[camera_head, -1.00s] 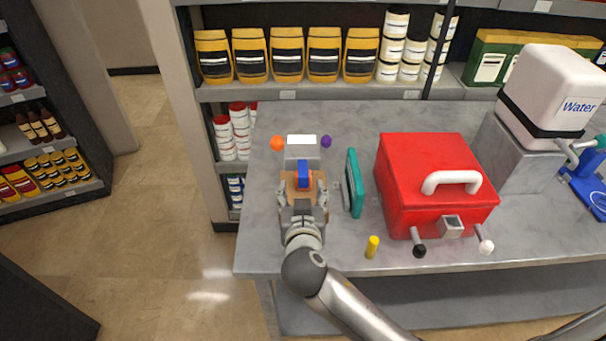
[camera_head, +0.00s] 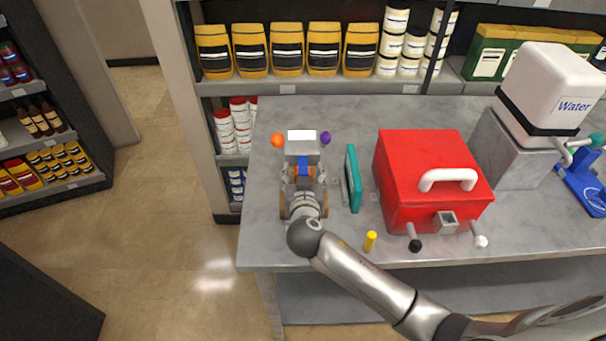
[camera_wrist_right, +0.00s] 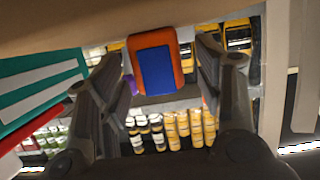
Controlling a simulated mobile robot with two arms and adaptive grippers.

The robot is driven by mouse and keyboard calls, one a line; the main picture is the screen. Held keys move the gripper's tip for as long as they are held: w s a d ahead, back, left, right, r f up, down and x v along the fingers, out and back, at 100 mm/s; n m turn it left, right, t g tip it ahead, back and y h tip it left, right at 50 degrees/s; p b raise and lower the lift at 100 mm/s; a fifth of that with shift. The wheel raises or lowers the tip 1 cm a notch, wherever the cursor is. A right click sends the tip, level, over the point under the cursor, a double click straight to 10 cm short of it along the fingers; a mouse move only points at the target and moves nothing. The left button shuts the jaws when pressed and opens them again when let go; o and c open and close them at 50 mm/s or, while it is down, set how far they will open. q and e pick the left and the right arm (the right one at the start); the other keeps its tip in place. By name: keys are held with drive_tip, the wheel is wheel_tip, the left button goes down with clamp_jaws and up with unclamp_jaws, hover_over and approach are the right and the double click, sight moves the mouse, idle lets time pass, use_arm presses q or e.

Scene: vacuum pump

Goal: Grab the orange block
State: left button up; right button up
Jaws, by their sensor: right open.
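The orange block (camera_wrist_right: 180,77) with a blue face shows in the right wrist view between my two fingers, with a gap on either side. In the head view its blue part (camera_head: 302,168) shows in front of a grey box with a white top (camera_head: 301,147); most of its orange is hidden. My right gripper (camera_head: 303,178) is open around the block's near side, and its dark fingers (camera_wrist_right: 160,85) stand left and right of it. I cannot tell exactly how deep the block sits between the fingers. My left gripper is not in view.
A teal panel (camera_head: 353,178) stands close right of my gripper, then a red case (camera_head: 425,160). A yellow cylinder (camera_head: 370,241) stands near the front edge of the grey table (camera_head: 262,240).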

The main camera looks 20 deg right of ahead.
drive_tip(key=c, duration=1.1)
drive_tip(key=shift+r, duration=0.1)
